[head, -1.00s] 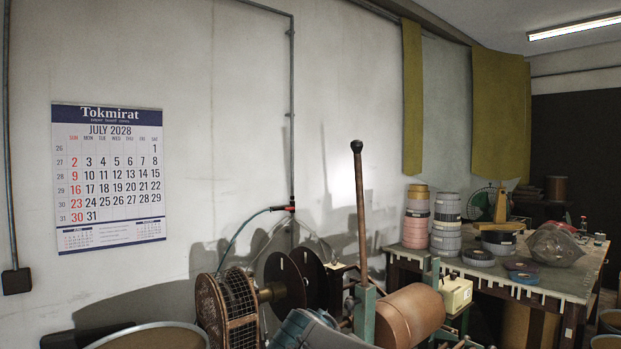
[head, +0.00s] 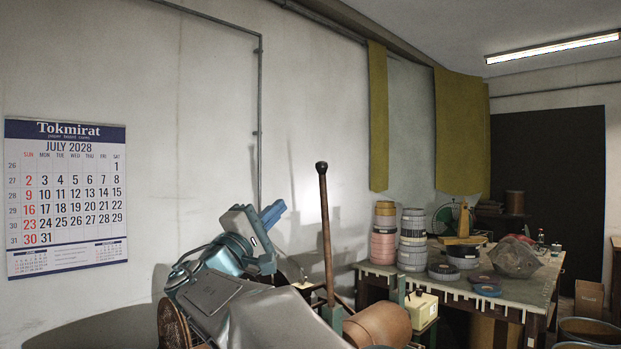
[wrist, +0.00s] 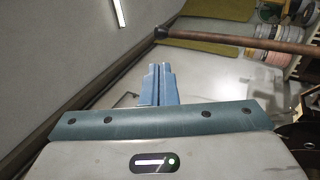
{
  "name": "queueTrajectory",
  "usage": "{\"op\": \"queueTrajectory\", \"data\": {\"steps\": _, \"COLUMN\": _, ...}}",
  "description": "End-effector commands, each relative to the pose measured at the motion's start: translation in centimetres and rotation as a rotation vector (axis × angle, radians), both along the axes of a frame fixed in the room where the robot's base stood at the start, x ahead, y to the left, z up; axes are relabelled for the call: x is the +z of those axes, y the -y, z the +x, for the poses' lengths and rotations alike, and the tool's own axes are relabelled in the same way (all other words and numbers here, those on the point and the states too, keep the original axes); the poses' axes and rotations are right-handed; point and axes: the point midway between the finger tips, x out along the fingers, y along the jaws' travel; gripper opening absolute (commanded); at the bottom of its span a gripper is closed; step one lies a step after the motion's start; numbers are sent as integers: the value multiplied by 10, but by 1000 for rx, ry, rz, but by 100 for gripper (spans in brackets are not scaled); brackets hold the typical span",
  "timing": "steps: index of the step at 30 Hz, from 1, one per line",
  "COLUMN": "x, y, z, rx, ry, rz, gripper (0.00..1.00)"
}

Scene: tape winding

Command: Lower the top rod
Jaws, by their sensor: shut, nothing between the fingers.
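The top rod (head: 326,230) is a long brown bar with a dark round knob at its upper end. It stands nearly upright in the head view, above the winding machine. My gripper (head: 272,213) has blue fingers and is left of the rod, a little below knob height, apart from it. In the wrist view my gripper (wrist: 160,69) is shut and empty. There the rod (wrist: 245,43) runs across the top, its knob just beyond the fingertips.
A copper-brown roller (head: 380,326) and a cream box (head: 421,309) sit low beside the rod. A table (head: 520,300) with stacked tape rolls (head: 383,235) stands to the right. The wall with a calendar (head: 66,195) is behind. Space right of the knob looks free.

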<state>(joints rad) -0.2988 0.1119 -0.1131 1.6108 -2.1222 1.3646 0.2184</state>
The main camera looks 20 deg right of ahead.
Motion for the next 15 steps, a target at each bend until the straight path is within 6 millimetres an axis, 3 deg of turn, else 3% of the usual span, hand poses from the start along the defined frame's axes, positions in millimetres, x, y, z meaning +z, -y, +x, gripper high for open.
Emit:
{"op": "queueTrajectory", "data": {"steps": 8, "x": 1, "y": 2, "z": 1, "rx": -1, "ry": -2, "rz": 1, "gripper": 0}}
{"op": "queueTrajectory", "data": {"steps": 15, "x": 21, "y": 28, "z": 15, "rx": -3, "ry": -3, "rz": 2, "gripper": 0}}
